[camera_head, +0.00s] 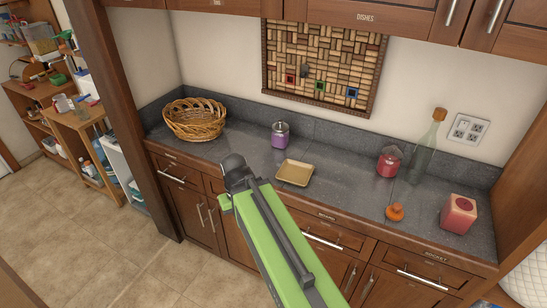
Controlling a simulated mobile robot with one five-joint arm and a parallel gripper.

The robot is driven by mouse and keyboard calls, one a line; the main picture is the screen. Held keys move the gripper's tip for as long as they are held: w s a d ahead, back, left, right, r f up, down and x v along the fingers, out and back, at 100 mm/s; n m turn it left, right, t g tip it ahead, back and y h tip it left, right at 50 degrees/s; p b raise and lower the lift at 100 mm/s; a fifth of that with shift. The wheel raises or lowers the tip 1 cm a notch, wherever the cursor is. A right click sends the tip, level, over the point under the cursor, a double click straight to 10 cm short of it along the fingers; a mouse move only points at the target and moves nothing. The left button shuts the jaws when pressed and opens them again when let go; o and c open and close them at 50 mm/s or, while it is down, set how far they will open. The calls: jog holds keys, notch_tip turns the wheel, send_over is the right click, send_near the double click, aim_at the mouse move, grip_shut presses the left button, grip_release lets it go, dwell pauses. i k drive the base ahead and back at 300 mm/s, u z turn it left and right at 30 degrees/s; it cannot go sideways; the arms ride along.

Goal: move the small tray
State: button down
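The small tray (295,173) is tan, shallow and roughly square. It lies flat on the dark grey counter, near the front edge, and looks empty. My green and black arm reaches up from the bottom of the view, and my gripper (233,168) is at its far end, left of the tray and apart from it in the picture. The fingertips are dark and small here, so I cannot tell whether they are open or shut. Nothing is visibly held.
On the counter (335,192) stand a wicker basket (195,120), a purple jar (280,136), a red jar (388,164), a glass bottle (427,150), an orange object (395,212) and a pink-red box (459,214). Bare counter lies between tray and red jar. Drawer handles project below.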

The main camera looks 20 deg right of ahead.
aim_at(299, 173)
jog(key=u, duration=0.45)
jog(key=i, duration=0.95)
jog(key=u, duration=0.7)
